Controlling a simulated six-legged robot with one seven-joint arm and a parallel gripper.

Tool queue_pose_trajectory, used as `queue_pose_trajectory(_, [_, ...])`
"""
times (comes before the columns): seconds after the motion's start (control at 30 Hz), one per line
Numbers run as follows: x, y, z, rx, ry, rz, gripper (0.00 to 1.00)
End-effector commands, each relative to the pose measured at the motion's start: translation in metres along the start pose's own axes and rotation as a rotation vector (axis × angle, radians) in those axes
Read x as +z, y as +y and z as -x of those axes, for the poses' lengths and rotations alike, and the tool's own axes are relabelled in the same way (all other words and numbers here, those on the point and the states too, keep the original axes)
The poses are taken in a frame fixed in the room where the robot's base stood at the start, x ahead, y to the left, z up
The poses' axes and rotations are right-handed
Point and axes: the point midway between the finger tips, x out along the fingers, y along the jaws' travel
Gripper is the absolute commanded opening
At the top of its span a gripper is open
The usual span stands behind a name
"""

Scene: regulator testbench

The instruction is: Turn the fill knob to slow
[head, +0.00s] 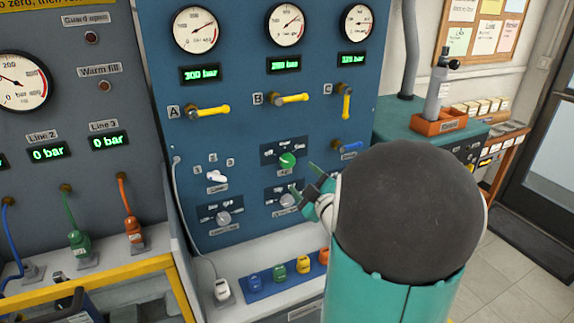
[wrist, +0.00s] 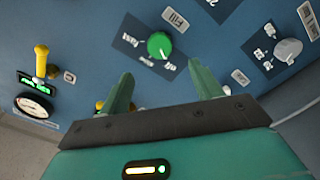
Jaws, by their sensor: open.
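The fill knob is green and round, on a dark plate of the blue panel, at centre in the head view (head: 287,160). It also shows in the wrist view (wrist: 159,45), with a label reading "Fill" beside it. A pale pointer mark on it points toward the lower right in the wrist view; the small position words are too blurred to read surely. My gripper (head: 304,181) is open and empty, just right of and below the knob in the head view. In the wrist view its fingers (wrist: 160,70) are spread, with the knob beyond their tips, apart from them.
Grey knobs sit nearby on the panel, one at lower left (head: 223,218) and one behind my gripper (head: 289,201). A white switch (head: 216,176) is to the left. Yellow valve levers (head: 210,111) stick out above. Coloured connectors (head: 279,271) stand on the ledge below.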

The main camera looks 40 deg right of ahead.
Motion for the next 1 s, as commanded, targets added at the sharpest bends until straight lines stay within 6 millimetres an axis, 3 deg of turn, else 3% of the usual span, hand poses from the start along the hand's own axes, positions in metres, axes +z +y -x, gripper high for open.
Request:
queue_pose_trajectory(0.2, [-0.001,-0.002,-0.046,-0.002,0.001,-0.002,0.65])
queue_pose_trajectory(0.43, [-0.002,-0.002,-0.084,-0.001,0.002,-0.001,0.65])
queue_pose_trajectory(0.6, [-0.003,-0.002,-0.095,0.000,0.000,0.000,0.65])
queue_pose_trajectory(0.87, [-0.004,-0.003,-0.096,0.000,0.000,0.000,0.65])
queue_pose_trajectory(1.0, [-0.003,-0.003,-0.096,0.000,0.000,0.000,0.37])
